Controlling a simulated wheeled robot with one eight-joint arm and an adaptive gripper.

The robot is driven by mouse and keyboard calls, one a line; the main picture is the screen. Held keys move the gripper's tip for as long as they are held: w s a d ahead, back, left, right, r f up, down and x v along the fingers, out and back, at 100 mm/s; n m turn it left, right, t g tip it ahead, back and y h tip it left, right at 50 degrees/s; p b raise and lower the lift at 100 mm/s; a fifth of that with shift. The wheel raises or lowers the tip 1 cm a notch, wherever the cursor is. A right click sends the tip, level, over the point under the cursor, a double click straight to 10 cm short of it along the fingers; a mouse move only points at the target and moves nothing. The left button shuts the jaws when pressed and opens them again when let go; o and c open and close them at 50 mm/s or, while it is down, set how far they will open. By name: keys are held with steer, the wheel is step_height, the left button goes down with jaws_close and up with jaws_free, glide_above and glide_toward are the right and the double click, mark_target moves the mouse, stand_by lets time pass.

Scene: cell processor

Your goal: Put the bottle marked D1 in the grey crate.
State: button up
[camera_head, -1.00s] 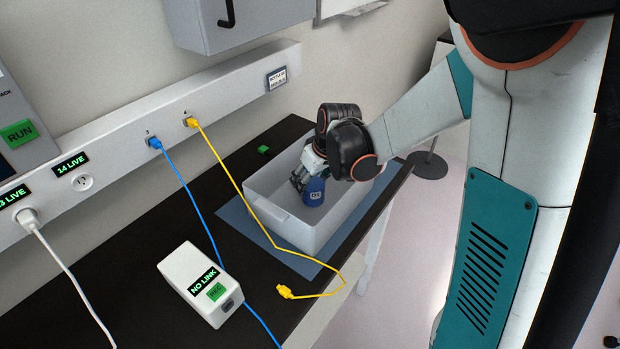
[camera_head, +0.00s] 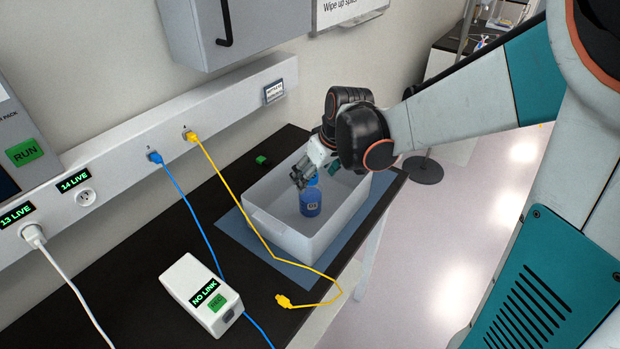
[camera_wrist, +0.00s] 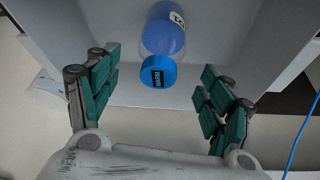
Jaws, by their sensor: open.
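The blue bottle (camera_head: 311,203) is inside the grey crate (camera_head: 287,238) and looks upright on its floor. Its white label is too small to read surely in the head view. My gripper (camera_head: 304,176) is over the crate, just above and beside the bottle's top. In the wrist view the bottle (camera_wrist: 166,32) shows its blue cap (camera_wrist: 158,73), which has a dark label, and part of a white label on its body. The open green-padded fingers stand apart on either side of the cap, with clear gaps. Nothing is held.
The crate stands on a blue mat (camera_head: 307,277) at the dark bench's edge. A yellow cable (camera_head: 232,189) runs along the crate's left side, its loose plug (camera_head: 284,301) on the bench. A blue cable (camera_head: 187,203) and a white NO LINK box (camera_head: 203,292) lie to the left.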

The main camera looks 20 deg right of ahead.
steer(key=v, duration=0.3)
steer(key=shift+s+r+p, duration=0.15)
steer(key=shift+r+p, duration=0.1)
steer(key=shift+p, duration=0.05)
steer(key=s+r+m+t, duration=0.1)
steer(key=s+r+m, duration=0.1)
steer(key=s, duration=0.7)
steer(key=s+r+m+t+h, duration=0.1)
steer(key=s+r, duration=0.3)
steer(key=s, duration=0.6)
steer(key=shift+a+r+m+t+h, duration=0.3)
steer(key=shift+a+m+t, duration=0.1)
steer(key=shift+m, duration=0.2)
steer(key=shift+s+f, duration=0.15)
step_height(320, 180, down, 3)
steer(key=b, duration=0.3)
